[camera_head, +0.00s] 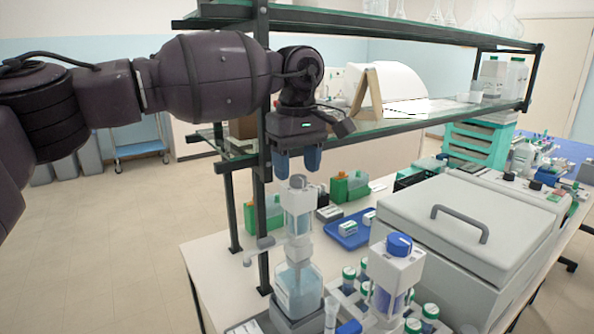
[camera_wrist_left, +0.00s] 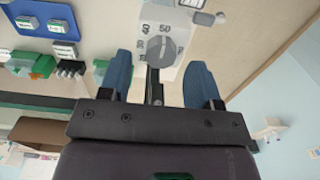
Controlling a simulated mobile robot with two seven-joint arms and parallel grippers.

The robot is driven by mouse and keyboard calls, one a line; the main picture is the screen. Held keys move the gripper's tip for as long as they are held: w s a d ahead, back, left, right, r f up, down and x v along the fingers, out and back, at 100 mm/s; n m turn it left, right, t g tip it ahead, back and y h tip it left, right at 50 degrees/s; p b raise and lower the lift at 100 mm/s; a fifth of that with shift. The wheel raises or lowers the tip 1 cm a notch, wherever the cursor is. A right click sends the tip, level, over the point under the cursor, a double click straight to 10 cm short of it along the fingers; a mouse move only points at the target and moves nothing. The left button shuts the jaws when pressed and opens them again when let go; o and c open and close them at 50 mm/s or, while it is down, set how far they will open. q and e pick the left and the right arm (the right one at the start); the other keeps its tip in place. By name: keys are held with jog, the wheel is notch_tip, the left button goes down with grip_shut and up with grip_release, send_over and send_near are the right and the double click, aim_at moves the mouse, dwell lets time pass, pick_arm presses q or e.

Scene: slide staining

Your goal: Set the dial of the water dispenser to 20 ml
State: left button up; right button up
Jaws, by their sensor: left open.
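The water dispenser (camera_head: 298,225) stands on the near part of the bench, with a clear upper cylinder and a bottle of pale blue liquid at its base. Its grey dial (camera_head: 298,181) is on top. In the left wrist view the round dial (camera_wrist_left: 160,48) shows face-on, with dark numbers around it; 50 is readable at its upper right. The exact setting is too small to tell. My left gripper (camera_head: 297,168) points down just above the dial, open, its blue fingers (camera_wrist_left: 160,72) on either side of it with a gap. My right gripper is not in view.
A second dispenser with a blue knob (camera_head: 399,244) stands to the right, near several green-capped bottles. A large grey lidded machine (camera_head: 465,235) fills the right of the bench. A glass shelf (camera_head: 400,122) and its dark post (camera_head: 262,130) are close behind my left arm.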

pick_arm(q)
jog(key=shift+f, duration=0.85)
jog(key=c, duration=0.9)
